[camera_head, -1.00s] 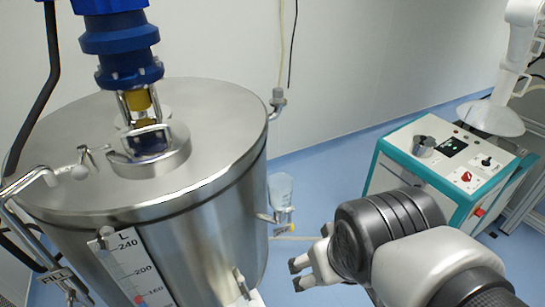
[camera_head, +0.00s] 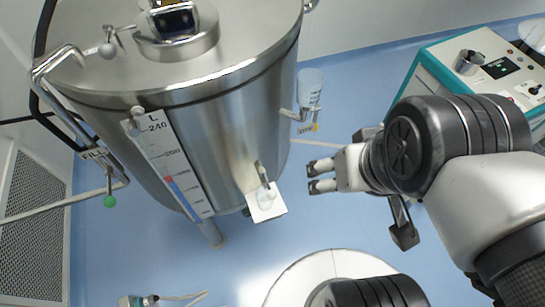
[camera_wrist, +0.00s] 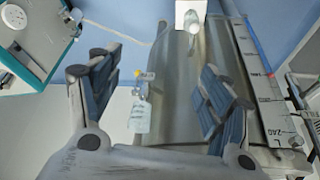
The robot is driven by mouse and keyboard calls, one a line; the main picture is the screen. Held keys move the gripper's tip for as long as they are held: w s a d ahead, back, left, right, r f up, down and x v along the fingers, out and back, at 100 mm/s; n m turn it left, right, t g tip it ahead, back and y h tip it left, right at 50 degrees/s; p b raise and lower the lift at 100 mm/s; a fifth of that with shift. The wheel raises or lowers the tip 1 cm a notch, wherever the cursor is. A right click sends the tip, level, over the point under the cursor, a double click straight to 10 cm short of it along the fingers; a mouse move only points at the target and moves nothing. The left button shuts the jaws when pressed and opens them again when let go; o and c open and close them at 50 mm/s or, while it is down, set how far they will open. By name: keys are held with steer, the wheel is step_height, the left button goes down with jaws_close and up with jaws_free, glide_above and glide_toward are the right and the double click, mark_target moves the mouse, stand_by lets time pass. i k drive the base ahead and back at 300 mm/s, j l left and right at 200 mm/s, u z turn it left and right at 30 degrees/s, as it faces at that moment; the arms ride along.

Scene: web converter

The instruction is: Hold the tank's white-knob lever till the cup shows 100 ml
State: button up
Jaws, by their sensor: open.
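The steel tank (camera_head: 235,110) fills the upper left of the head view. A pale ball knob (camera_head: 107,50) sits on a thin lever by the lid pipe. A clear marked cup (camera_head: 310,88) is at the tank's right side, beside a small valve with a yellow part (camera_head: 313,127). This cup also shows in the wrist view (camera_wrist: 141,118), between my fingers in the picture; its level is unreadable. My gripper (camera_head: 318,177) is open and empty, right of the tank, apart from everything.
A green ball knob (camera_head: 110,201) hangs below the FILL pipe at left. A level scale (camera_head: 170,165) runs down the tank's front. A teal-edged machine (camera_head: 440,75) stands at the upper right. Blue floor (camera_head: 330,220) is open between tank and arm.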

mark_target(271, 194)
steer(key=i+l+u, duration=0.15)
steer(key=i+l, duration=0.15)
steer(key=l+u, duration=0.1)
steer(key=u, duration=1.4)
